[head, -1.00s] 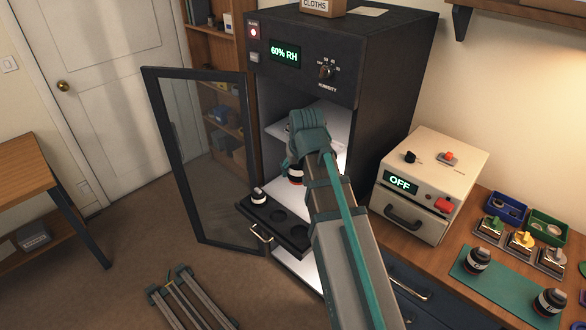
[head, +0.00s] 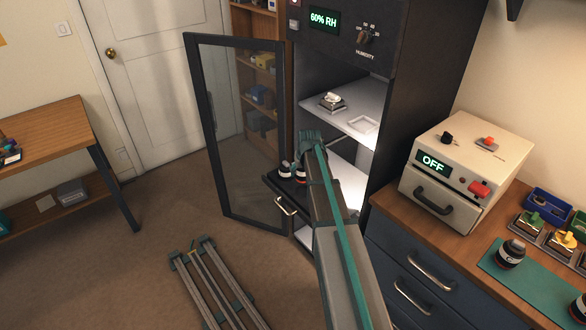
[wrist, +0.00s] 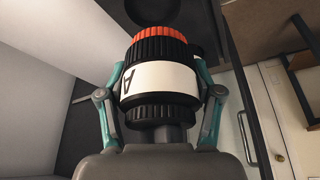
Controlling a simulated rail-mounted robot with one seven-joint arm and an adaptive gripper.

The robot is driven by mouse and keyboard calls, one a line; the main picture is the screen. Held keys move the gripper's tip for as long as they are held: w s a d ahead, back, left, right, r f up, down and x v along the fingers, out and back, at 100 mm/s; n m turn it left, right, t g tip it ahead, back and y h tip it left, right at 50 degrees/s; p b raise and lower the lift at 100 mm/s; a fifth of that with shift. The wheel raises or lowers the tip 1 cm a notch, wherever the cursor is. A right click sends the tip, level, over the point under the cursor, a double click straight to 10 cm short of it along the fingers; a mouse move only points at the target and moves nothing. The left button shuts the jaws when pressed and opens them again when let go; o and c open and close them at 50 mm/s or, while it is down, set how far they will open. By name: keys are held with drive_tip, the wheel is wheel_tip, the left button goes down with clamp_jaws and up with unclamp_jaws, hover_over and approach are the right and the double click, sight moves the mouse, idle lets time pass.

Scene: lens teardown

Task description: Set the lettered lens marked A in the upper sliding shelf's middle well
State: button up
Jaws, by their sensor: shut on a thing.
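The lens marked A (wrist: 158,85) is black with a white band and an orange-red ring, and its letter shows upside down in the wrist view. My gripper (wrist: 160,95) is shut around its sides. In the head view the held lens (head: 300,175) is over the black sliding shelf (head: 270,182), which is pulled out of the cabinet. Another lens (head: 285,169) stands at the shelf's left. A round dark well (wrist: 150,8) shows beyond the lens's ring in the wrist view. My arm hides much of the shelf in the head view. I cannot tell whether the held lens touches it.
The cabinet's glass door (head: 240,130) stands open at the left. A white shelf (head: 345,108) above carries a small metal-based item (head: 332,101). The OFF-marked box (head: 465,165) and another lens (head: 511,254) are on the counter at right. A railed frame (head: 220,285) lies on the floor.

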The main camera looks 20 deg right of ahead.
drive_tip(key=shift+w+d+f, duration=0.15)
drive_tip(key=shift+d+f, duration=0.1)
drive_tip(key=shift+f, duration=0.25)
drive_tip(key=shift+w+d+f, duration=0.15)
drive_tip(key=shift+d+f, duration=0.1)
drive_tip(key=shift+f, duration=0.2)
drive_tip(key=shift+f+b, duration=1.3)
drive_tip(key=shift+f, duration=1.15)
drive_tip(key=shift+s+f+b, duration=0.1)
drive_tip(key=shift+f+b, duration=0.4)
drive_tip(key=shift+f, duration=0.35)
drive_tip(key=o, duration=1.2)
drive_tip(key=shift+a, duration=0.1)
drive_tip(key=shift+o, duration=0.7)
